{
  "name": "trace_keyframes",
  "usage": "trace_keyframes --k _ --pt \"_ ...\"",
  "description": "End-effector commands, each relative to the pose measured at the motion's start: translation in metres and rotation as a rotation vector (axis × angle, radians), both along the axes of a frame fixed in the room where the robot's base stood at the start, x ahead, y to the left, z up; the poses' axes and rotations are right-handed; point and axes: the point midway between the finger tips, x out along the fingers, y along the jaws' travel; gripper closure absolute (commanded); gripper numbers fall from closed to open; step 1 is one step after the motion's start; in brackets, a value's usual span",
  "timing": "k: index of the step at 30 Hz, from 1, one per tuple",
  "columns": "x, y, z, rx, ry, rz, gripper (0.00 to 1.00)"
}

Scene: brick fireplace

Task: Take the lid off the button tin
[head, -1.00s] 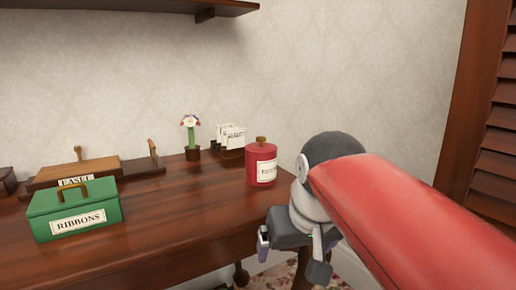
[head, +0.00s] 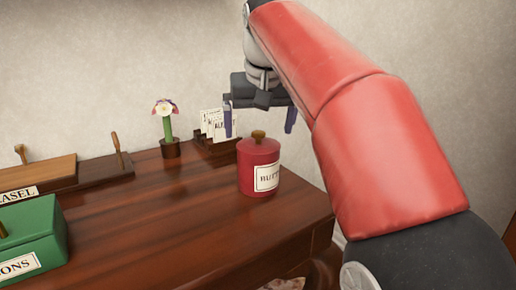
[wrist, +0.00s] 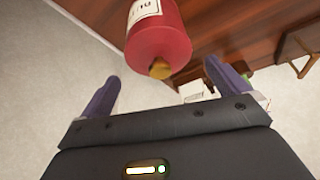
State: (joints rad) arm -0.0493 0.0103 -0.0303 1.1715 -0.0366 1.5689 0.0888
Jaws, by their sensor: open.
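The red button tin (head: 258,178) stands upright near the right end of the wooden desk, with a pale label on its front. Its red lid (head: 258,150) is on, topped by a brown knob (head: 258,135). My gripper (head: 259,122) is open and empty, above the tin's lid in the head view, its two purple-grey fingers spread. In the wrist view the tin (wrist: 158,35) and its knob (wrist: 160,69) show beyond the open fingers (wrist: 170,92), apart from them, with the knob between the fingers' lines.
The desk (head: 170,225) is clear in front of the tin. A card holder (head: 215,140) and a potted flower (head: 170,148) stand behind and left of it. A green ribbons box (head: 35,230) and an easel piece (head: 60,180) are at left.

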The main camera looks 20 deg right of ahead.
Motion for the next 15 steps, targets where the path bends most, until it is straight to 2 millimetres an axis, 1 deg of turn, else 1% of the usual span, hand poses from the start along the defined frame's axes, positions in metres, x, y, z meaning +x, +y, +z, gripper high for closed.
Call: trace_keyframes --k 1,3,6,14,15 --pt "0.004 0.000 -0.011 0.000 0.003 0.000 0.00" --pt "0.008 0.000 -0.019 0.000 0.002 0.000 0.00" --pt "0.011 -0.001 -0.026 0.000 0.002 0.000 0.00" --pt "0.012 -0.001 -0.027 0.000 -0.001 0.000 0.00" --pt "0.012 -0.001 -0.027 0.000 -0.001 0.000 0.04"
